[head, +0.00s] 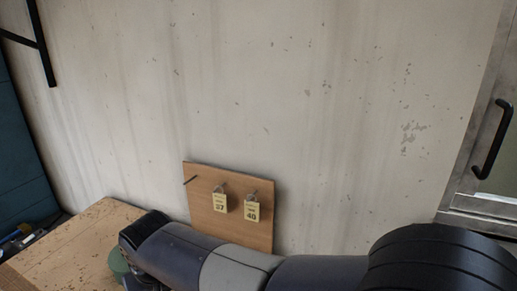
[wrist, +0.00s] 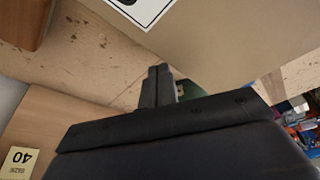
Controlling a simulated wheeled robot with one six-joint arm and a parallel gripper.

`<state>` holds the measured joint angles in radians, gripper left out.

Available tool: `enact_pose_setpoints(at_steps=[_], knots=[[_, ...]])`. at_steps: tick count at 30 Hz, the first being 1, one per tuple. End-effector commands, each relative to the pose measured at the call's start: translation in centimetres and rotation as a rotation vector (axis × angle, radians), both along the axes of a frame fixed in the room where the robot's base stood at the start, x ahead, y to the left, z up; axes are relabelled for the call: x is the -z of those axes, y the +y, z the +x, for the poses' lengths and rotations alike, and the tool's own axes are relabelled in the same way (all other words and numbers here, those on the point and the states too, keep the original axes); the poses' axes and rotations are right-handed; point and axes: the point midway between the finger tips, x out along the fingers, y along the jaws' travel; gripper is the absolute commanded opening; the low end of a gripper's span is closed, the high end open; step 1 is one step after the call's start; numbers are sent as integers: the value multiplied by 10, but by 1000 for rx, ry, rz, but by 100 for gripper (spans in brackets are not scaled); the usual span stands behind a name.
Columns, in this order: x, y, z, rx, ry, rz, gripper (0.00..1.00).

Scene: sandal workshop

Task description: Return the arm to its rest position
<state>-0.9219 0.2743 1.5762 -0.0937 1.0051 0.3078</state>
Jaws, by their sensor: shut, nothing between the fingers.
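My gripper (wrist: 157,86) shows in the wrist view with its two dark fingers together and nothing between them. A tan surface, possibly cardboard, with a black-and-white label lies beyond the fingertips. In the head view my arm stretches from the lower right to the left, low across the picture, in front of a wooden board. The fingers are hidden in the head view.
The wooden board (head: 205,178) leans by the wall with yellow tags 37 (head: 220,204) and 40 (head: 252,211). A worn wooden bench (head: 75,240) is at lower left. A door with a black handle (head: 492,140) is at right.

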Motion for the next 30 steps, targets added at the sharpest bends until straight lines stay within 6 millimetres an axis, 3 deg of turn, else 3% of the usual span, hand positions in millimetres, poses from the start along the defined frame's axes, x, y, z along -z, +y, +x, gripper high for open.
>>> enact_pose_setpoints(at_steps=[9, 22, 30], knots=[[-3, -13, 31, 0, -1, 2, 0], [-4, -16, 33, 3, -1, 2, 0], [-8, -42, 36, 46, 0, 5, 0]])
